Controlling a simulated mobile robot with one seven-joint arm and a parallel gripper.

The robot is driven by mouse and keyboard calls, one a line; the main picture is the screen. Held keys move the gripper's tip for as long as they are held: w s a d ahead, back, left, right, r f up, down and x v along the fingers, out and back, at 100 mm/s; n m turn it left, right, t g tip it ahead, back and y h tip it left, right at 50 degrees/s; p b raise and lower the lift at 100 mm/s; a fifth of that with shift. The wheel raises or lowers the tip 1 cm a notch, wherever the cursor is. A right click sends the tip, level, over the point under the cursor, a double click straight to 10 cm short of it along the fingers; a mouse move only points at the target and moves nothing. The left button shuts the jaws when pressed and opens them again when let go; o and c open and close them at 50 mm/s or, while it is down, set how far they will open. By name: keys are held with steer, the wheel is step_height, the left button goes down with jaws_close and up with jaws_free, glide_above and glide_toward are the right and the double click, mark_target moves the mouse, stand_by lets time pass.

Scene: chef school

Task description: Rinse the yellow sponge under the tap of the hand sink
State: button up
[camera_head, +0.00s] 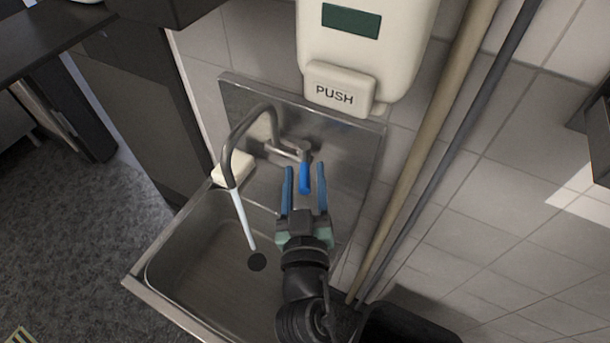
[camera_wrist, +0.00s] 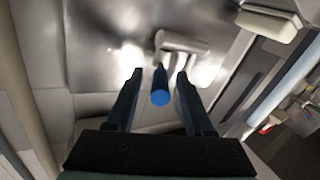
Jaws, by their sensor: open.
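The hand sink (camera_head: 195,262) is a steel basin against the tiled wall. Its tap (camera_head: 236,140) has a tall curved spout, and a pale stream of water (camera_head: 243,220) falls from it toward the dark drain (camera_head: 257,262). The tap's blue lever (camera_head: 305,182) sits between the fingers of my gripper (camera_head: 304,168), which is open. In the wrist view the lever (camera_wrist: 160,88) also lies between the two fingers, with a gap visible on each side. A pale cream block (camera_head: 234,168) rests on the sink's back left ledge; I cannot tell if it is the yellow sponge.
A white soap dispenser (camera_head: 365,45) marked PUSH hangs on the wall above my gripper. Two long poles (camera_head: 425,150) lean at the right of the sink. A dark counter (camera_head: 60,45) stands at upper left. The basin's left part is clear.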

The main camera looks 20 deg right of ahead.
steer(key=shift+s+a+f, duration=0.15)
steer(key=shift+s, duration=0.35)
steer(key=b+v, duration=0.4)
steer(key=v, duration=0.8)
steer(key=shift+b, duration=0.3)
